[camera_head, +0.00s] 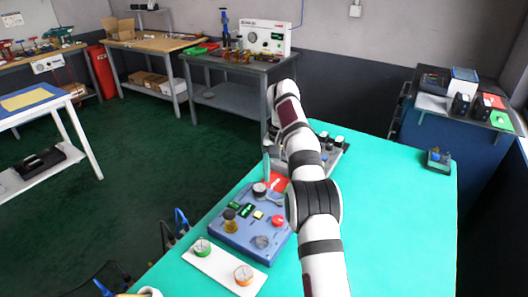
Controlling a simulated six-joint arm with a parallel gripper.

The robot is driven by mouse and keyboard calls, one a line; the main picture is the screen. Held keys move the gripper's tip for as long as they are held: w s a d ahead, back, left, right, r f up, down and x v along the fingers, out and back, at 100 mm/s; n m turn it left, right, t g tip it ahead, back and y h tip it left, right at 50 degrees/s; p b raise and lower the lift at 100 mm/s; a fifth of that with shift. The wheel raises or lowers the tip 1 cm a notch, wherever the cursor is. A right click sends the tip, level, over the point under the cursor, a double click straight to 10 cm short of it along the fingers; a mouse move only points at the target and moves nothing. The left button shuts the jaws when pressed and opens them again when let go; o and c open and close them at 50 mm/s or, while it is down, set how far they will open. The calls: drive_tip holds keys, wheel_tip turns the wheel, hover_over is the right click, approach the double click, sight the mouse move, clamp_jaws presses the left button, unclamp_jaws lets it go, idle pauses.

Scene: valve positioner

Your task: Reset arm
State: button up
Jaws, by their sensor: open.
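My arm reaches from the bottom edge over the green-topped table (400,230), its bend high in the middle of the view. My gripper (274,150) shows only in part as a small grey shape beside the arm's far links, above the table; its fingers are hard to make out and I see nothing held. Below it is a blue valve positioner panel (222,227) with a black knob, a yellow-topped part and a red button. A thin upright teal stick (266,166) stands by the panel's back edge. The arm hides part of the panel's right side.
A dark tray with knobs (333,150) is partly behind the arm. The table's right side is clear.

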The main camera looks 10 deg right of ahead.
drive_tip(key=s+a+r, duration=0.3)
drive_tip(key=s, duration=0.4)
drive_tip(key=s+a+r+n+y, duration=0.1)
drive_tip(key=s+a+r, duration=0.15)
drive_tip(key=s, duration=0.35)
drive_tip(key=s+a+r, duration=0.2)
drive_tip(key=s+r, duration=0.2)
drive_tip(key=s, duration=0.3)
drive_tip(key=s+a+f, duration=0.2)
drive_tip(key=s+f, duration=0.2)
drive_tip(key=s, duration=0.6)
drive_tip(key=s+a+f, duration=0.2)
drive_tip(key=s+f, duration=0.2)
drive_tip(key=s, duration=0.7)
drive_tip(key=shift+s+f+y, duration=0.2)
drive_tip(key=shift+s+y, duration=0.05)
drive_tip(key=shift+y, duration=0.15)
drive_tip(key=shift+c, duration=0.2)
